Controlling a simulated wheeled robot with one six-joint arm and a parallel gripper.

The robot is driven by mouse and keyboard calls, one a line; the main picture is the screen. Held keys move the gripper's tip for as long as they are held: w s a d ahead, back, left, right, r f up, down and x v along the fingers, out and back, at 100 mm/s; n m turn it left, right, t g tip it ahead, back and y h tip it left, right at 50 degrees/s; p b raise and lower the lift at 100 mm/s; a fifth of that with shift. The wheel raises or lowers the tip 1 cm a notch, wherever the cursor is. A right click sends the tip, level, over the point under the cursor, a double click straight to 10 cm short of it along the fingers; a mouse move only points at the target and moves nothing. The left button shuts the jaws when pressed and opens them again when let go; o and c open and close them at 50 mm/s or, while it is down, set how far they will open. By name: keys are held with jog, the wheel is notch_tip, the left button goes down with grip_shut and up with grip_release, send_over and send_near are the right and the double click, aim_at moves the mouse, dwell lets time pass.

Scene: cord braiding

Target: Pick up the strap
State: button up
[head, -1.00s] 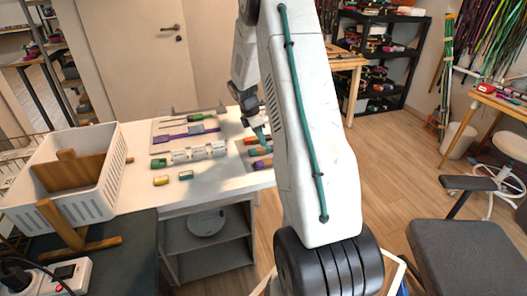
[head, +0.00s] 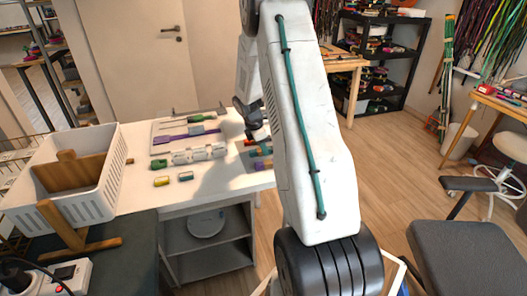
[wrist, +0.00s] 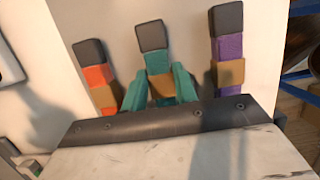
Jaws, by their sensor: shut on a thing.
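Three short straps with dark grey ends lie side by side in the wrist view: an orange one (wrist: 97,75) at left, a teal one (wrist: 156,60) in the middle and a purple one (wrist: 229,47) at right. Each has a tan band. My gripper (wrist: 160,82) has its teal fingers on either side of the middle teal strap, at its tan band, and is shut on it. The strap's near end is hidden by the gripper body. In the head view my gripper (head: 259,136) is low over the right end of the white table; the straps there are small and partly hidden.
The white table (head: 140,199) also bears a purple tool (head: 180,137), a green-handled tool (head: 203,118), a white segmented block (head: 199,154) and small yellow (head: 161,181) and teal (head: 186,176) pieces. A white basket (head: 105,190) stands at left.

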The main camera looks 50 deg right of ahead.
jog(key=shift+r, duration=0.15)
jog(key=shift+r, duration=0.3)
jog(key=r, duration=0.3)
jog(key=shift+s+a, duration=0.15)
jog(key=shift+s, duration=0.1)
jog(key=s+a, duration=0.2)
jog(key=s, duration=0.2)
jog(key=s+a, duration=0.2)
jog(key=s, duration=0.3)
jog(key=s+a+r, duration=0.1)
jog(key=s+a, duration=0.2)
jog(key=s, duration=0.1)
jog(key=shift+s+a, duration=0.1)
jog(key=shift+s, duration=0.25)
